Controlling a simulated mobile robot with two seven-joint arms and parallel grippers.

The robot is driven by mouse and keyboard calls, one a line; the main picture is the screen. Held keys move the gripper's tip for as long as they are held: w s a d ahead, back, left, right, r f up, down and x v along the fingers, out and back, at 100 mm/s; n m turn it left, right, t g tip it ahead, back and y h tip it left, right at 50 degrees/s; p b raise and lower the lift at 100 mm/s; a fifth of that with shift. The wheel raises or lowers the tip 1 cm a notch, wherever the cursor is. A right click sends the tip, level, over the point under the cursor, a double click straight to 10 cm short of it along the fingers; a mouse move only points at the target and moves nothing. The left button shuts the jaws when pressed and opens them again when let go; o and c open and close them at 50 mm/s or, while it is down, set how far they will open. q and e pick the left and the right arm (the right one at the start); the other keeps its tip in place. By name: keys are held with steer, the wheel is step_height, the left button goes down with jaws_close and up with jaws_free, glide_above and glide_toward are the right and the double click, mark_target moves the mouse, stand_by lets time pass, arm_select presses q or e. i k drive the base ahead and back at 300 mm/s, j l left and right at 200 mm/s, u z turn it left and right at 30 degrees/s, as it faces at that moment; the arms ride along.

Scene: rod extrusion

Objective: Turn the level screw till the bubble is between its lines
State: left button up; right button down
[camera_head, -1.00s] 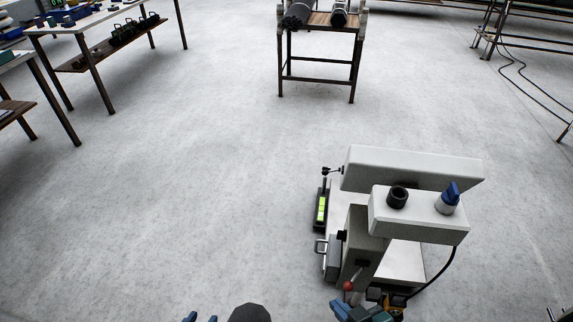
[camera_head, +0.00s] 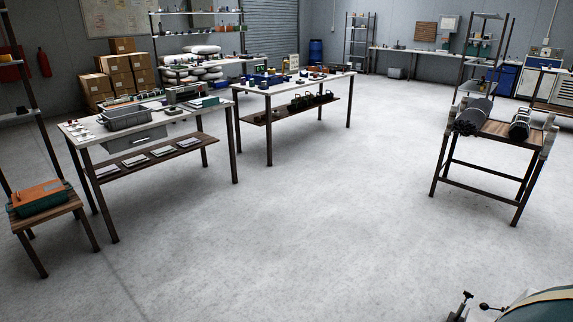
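A work table with a grey bin (camera_head: 127,118) stands at the left, and another table (camera_head: 300,87) behind it. A wooden stool (camera_head: 45,200) holds an orange and green case. A stand with dark rollers (camera_head: 474,117) is at the right. The middle floor is clear.

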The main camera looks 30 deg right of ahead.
mark_target(468, 295)
steer(key=i+j+z, duration=0.1)
steer(key=i+z, duration=0.15)
steer(key=i, duration=0.3)
steer(key=i+j+z, duration=0.25)
steer(key=i, duration=0.25)
steer(key=i+l+z, duration=0.15)
steer(key=i+z, duration=0.25)
steer(key=i+l+z, duration=0.1)
steer(key=i+z, duration=0.3)
steer(key=i+j+z, duration=0.1)
steer(key=i+z, duration=0.7)
steer(key=i, duration=1.1)
steer(key=i+u, duration=0.1)
steer(key=i, duration=1.55)
steer(key=i+z, duration=0.1)
steer(key=z, duration=0.35)
steer(key=i+z, duration=0.15)
steer(key=z, duration=0.35)
steer(key=i+j+z, duration=0.1)
steer(key=z, duration=2.1)
steer(key=i+l+z, duration=0.25)
steer(key=z, duration=0.15)
steer(key=i+l+z, duration=0.15)
steer(key=i+z, duration=0.25)
steer(key=i+l+z, duration=0.1)
steer(key=i+z, duration=0.15)
steer(key=z, duration=0.15)
